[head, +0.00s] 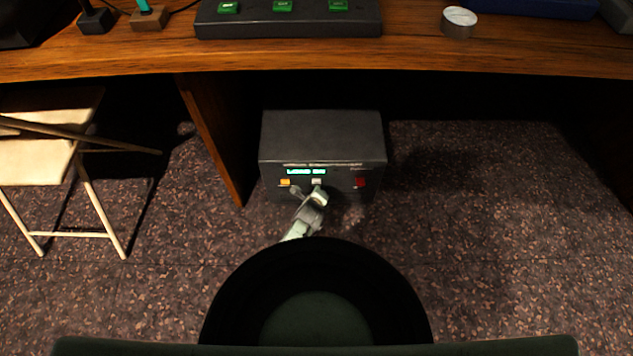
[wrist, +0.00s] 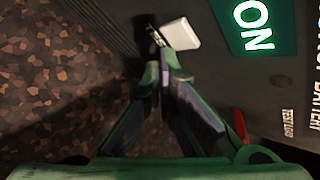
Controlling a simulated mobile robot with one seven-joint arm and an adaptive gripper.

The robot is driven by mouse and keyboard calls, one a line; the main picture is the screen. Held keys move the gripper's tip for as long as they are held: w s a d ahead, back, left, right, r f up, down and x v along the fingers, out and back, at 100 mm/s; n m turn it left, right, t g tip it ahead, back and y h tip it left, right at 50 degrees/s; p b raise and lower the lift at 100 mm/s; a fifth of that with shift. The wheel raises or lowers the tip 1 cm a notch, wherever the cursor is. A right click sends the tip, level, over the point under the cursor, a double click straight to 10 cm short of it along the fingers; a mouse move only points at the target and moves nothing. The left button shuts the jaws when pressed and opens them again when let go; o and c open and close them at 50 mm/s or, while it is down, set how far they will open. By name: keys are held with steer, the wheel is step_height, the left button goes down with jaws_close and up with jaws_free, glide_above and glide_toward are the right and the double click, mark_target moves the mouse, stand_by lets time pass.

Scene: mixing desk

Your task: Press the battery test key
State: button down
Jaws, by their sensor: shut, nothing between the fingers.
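A dark grey box (head: 322,135) stands on the floor under the desk. Its front has a lit display (head: 305,171) reading "LOAD ON", with a yellow key (head: 285,182) at left, a white key (head: 316,181) in the middle and a red key (head: 360,182) at right. My gripper (head: 318,191) is shut and empty in front of the white key. In the wrist view its fingertips (wrist: 164,60) are close to the white key (wrist: 181,33); I cannot tell whether they touch. The red key (wrist: 240,125) is partly hidden by my gripper. I cannot tell which key is the battery test key.
The desk top (head: 420,58) overhangs the box, and a wooden side panel (head: 212,140) stands just left of it. A folding chair (head: 65,160) stands further left. The speckled floor (head: 480,210) is clear to the right. In the wrist view the display (wrist: 252,30) shows "ON".

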steer(key=shift+w, duration=0.1)
stand_by(0.6)
steer(key=shift+w+b, duration=0.35)
steer(key=shift+b, duration=0.15)
steer(key=shift+w+b, duration=0.35)
steer(key=shift+b, duration=0.05)
stand_by(0.3)
steer(key=shift+s, duration=0.15)
steer(key=shift+s+p, duration=0.55)
steer(key=shift+s, duration=0.1)
